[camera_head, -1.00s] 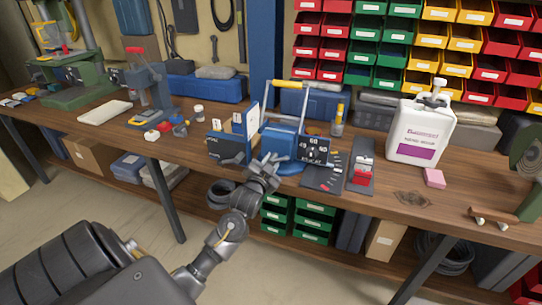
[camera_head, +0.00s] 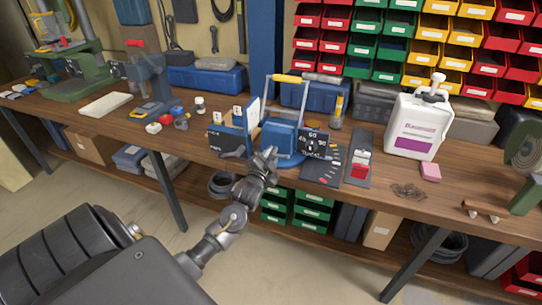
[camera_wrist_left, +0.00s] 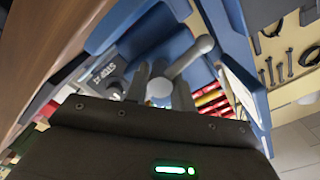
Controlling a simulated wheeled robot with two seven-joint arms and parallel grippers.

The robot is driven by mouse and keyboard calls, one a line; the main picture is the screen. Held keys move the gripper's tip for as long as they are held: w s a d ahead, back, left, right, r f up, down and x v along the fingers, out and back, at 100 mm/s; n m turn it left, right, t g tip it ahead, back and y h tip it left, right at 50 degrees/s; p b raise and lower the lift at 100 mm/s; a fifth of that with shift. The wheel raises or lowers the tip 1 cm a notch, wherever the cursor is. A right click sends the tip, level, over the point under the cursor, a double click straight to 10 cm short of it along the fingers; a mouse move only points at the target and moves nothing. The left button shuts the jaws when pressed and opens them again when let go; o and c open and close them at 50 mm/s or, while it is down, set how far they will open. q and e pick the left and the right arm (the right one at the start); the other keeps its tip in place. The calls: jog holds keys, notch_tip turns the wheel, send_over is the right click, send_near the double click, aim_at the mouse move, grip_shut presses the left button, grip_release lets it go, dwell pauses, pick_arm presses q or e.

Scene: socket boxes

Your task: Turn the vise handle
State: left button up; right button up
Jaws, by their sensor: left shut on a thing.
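The blue vise (camera_head: 281,137) stands near the front edge of the wooden bench, right of centre in the head view. My left gripper (camera_head: 264,160) is at its front, with the arm reaching up from below. In the left wrist view, my left gripper (camera_wrist_left: 161,84) is shut on the grey vise handle (camera_wrist_left: 190,57), a slanted bar with a rounded knob at its upper end. The fingers stand on either side of the bar, and a round grey end shows between them. The gripper partly hides the handle in the head view. My right gripper is out of view.
Dark panels with white markings (camera_head: 228,139) stand left of the vise, and a dark marked plate (camera_head: 322,172) lies to its right. A white jug (camera_head: 417,125) is farther right. The bench's front edge (camera_head: 345,188) runs close to my left wrist.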

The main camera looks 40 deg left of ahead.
pick_arm(q)
jog(key=o, duration=1)
jog(key=b+v, duration=0.1)
jog(key=v, duration=0.9)
jog(key=shift+s+d, duration=0.2)
jog(key=shift+s, duration=0.15)
